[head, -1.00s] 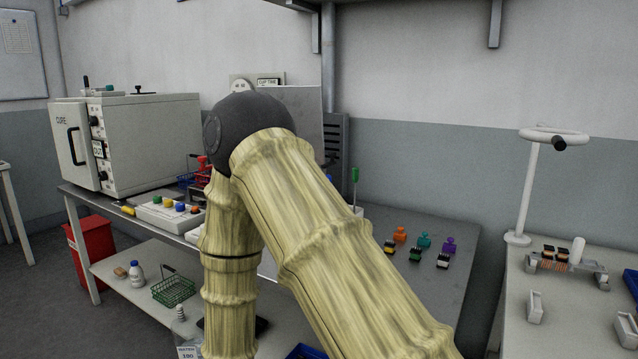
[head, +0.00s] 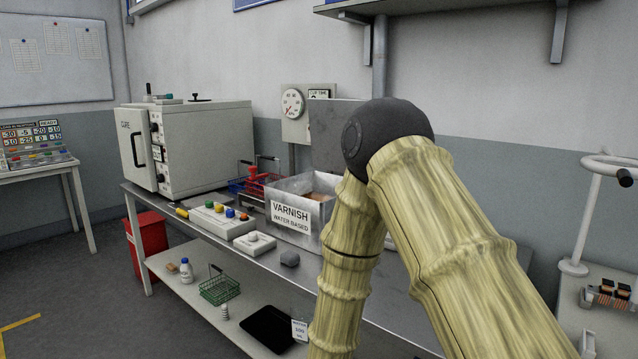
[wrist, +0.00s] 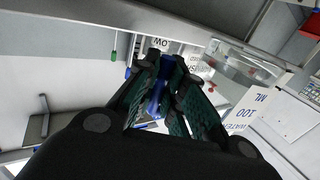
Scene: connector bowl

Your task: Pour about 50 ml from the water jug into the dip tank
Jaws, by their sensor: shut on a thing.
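The dip tank (head: 291,221) is an open metal box labelled VARNISH on the bench, with brownish contents and its right side hidden by my arm. In the wrist view the clear jug (wrist: 240,68) is on the right, with a 100 ML WATER label and some water inside. My gripper (wrist: 165,80) is shut on its blue handle (wrist: 156,100). The gripper is hidden in the head view.
The CURE oven (head: 200,145) stands left. A green basket (head: 219,288) and black tray (head: 268,328) are on the lower shelf.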

